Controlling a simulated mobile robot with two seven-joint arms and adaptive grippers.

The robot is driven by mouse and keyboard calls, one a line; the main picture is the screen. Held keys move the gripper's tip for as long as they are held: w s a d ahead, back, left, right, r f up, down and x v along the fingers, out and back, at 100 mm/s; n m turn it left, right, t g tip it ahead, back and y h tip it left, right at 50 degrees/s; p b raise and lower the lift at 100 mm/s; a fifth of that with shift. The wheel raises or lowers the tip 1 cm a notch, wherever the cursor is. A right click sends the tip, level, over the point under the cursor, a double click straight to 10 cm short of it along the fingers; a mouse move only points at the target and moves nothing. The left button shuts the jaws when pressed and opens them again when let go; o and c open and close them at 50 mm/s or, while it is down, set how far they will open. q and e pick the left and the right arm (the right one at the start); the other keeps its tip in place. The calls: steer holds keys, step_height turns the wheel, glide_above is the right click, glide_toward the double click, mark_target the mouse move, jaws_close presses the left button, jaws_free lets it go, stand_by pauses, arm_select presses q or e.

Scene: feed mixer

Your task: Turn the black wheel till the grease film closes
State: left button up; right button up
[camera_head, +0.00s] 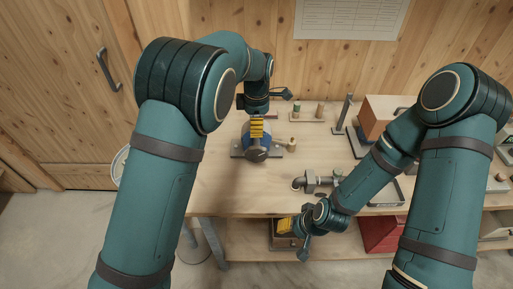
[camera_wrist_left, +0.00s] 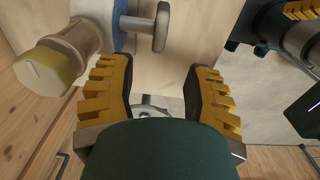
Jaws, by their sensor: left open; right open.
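A blue-bodied device (camera_head: 247,142) stands on a grey base plate (camera_head: 237,153) near the left of the workbench. A dark round disc (camera_head: 256,155) shows on its near side. In the left wrist view a grey-brown wheel (camera_wrist_left: 162,27) on a short stem comes off the blue body (camera_wrist_left: 121,38); I cannot tell if it is the black wheel. My left gripper (camera_head: 257,128) is over the device; its yellow fingers (camera_wrist_left: 160,68) are apart with nothing between them. My right gripper (camera_head: 287,226) is open and empty at the bench's front edge. I cannot make out a grease film.
A brass hex fitting (camera_wrist_left: 48,67) is left of the left fingers. A grey pipe fitting (camera_head: 316,181) lies on the bench (camera_head: 225,185) right of the device. Pegs on a board (camera_head: 307,114), an upright post (camera_head: 345,110) and a brown box (camera_head: 376,115) stand behind. A red box (camera_head: 380,234) is below.

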mark_target(257, 146)
arm_select(q)
step_height(257, 146, down, 13)
steer(key=shift+f, duration=0.1)
stand_by(0.3)
steer(key=shift+o, duration=0.2)
jaws_close()
